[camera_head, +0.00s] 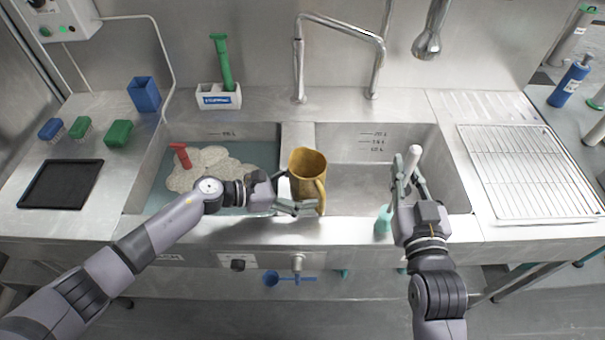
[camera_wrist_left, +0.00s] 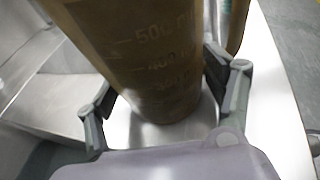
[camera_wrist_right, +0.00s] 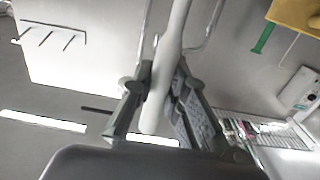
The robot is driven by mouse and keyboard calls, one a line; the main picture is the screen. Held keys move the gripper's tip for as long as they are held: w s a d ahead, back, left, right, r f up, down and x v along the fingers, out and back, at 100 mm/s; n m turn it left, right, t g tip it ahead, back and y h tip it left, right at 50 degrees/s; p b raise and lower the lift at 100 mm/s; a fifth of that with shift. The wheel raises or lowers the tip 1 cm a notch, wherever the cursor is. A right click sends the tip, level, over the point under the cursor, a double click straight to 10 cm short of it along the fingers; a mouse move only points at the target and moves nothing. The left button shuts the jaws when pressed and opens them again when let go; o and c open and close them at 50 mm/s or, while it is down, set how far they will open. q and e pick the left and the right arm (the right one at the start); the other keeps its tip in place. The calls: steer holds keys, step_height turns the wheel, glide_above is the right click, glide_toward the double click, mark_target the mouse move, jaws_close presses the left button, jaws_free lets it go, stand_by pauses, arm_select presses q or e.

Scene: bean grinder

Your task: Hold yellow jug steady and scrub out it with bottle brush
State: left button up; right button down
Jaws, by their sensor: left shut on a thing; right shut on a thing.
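The yellow jug (camera_head: 308,168) stands upright at the sink's front edge, near the divider, its handle to the right. My left gripper (camera_head: 298,193) is shut around its lower body. In the left wrist view the fingers flank the jug (camera_wrist_left: 150,50), which shows volume marks. My right gripper (camera_head: 410,175) is shut on the bottle brush's white handle (camera_head: 414,153), right of the jug and apart from it, over the right basin. The handle also shows between the fingers in the right wrist view (camera_wrist_right: 160,85). A teal piece (camera_head: 383,219), apparently the brush head, shows left of the right wrist.
The left basin (camera_head: 262,155) holds water, foam and a red-handled item (camera_head: 181,155); the right basin (camera_head: 350,185) looks empty. A faucet (camera_head: 300,60) rises behind. A wire rack (camera_head: 530,170) lies right. A green brush (camera_head: 222,60) stands in a white holder (camera_head: 218,97).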

steer(key=w+a+r+n+g+y, duration=0.2)
steer(key=w+a+r+n+y, duration=0.3)
steer(key=w+a+r+y, duration=0.5)
steer(key=s+a+r+n+g+y, duration=0.1)
steer(key=a+r+n+g+y, duration=0.25)
steer(key=a+r, duration=0.4)
step_height(320, 180, down, 16)
steer(key=shift+a+h, duration=0.2)
steer(key=shift+h, duration=0.15)
stand_by(1.1)
steer(key=shift+f+n, duration=0.25)
steer(key=shift+f, duration=0.4)
stand_by(0.8)
